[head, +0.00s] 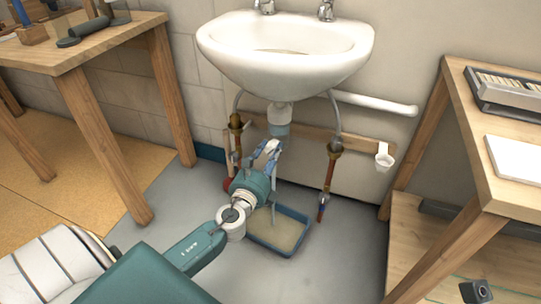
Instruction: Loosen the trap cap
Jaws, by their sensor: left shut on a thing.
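The white sink (285,58) hangs on the wall, with a short white drain pipe (281,112) under its bowl. A bluish trap cap (278,129) shows at the bottom of this pipe. My left gripper (272,147) reaches up from below, its fingers shut at the underside of the cap. The fingers and the small size hide the exact contact and whether the cap has turned. My right gripper is not in view.
A blue-rimmed tray (262,246) lies on the floor under the sink. Supply pipes with brass valves (335,147) hang either side of the drain. A white pipe (375,103) runs right along the wall. Wooden tables stand left (75,55) and right (505,190).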

